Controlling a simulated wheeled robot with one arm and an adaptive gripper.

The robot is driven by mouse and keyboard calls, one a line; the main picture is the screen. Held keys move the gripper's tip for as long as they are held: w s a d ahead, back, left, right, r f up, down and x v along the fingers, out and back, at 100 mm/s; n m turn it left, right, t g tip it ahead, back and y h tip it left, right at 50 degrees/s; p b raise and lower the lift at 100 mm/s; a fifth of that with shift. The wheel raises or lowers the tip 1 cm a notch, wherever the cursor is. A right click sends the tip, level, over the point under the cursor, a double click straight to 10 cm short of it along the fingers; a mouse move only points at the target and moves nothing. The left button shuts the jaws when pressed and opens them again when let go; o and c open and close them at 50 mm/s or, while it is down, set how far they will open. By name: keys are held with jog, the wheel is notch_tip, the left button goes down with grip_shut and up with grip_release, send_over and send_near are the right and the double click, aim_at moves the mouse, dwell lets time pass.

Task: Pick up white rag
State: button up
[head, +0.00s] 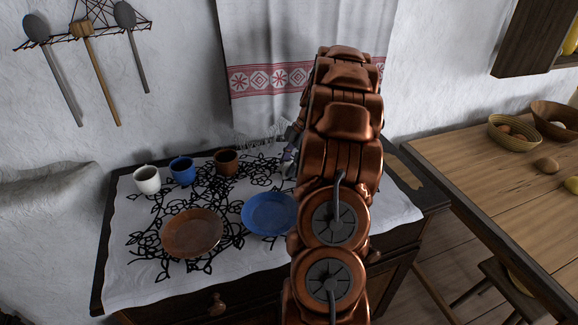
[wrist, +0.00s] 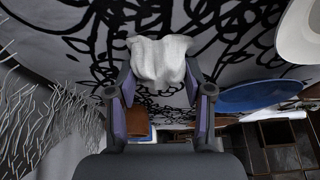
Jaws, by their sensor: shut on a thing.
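The white rag (wrist: 160,62) is a small bunched piece of white cloth between my fingertips in the wrist view. My gripper (wrist: 160,82) is shut on it, with one finger on each side. Black-patterned white cloth fills the view behind the rag. In the head view my gripper (head: 290,152) shows only in part beside my arm, over the back of the covered cabinet. The rag is hidden behind my arm there.
On the cabinet's patterned cloth (head: 125,265) stand a white cup (head: 147,180), blue cup (head: 182,171), brown cup (head: 226,162), brown plate (head: 192,233) and blue plate (head: 268,214). A fringed towel (head: 275,45) hangs behind. A wooden table (head: 480,180) stands right.

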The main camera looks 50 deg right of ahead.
aim_at(285, 165)
jog(key=shift+r+b, duration=0.55)
jog(key=shift+r, duration=1)
jog(key=shift+s+a+r, duration=0.1)
jog(key=shift+s+a, duration=0.05)
jog(key=shift+a, duration=0.05)
jog(key=s+a+b, duration=0.1)
jog(key=s+a, duration=0.2)
jog(key=s, duration=0.1)
jog(key=s+a+r+b, duration=0.1)
jog(key=s+a+b, duration=0.1)
jog(key=s+a, duration=0.1)
jog(key=s+a+b, duration=0.1)
jog(key=s+a, duration=0.3)
jog(key=s, duration=0.1)
jog(key=shift+r, duration=0.25)
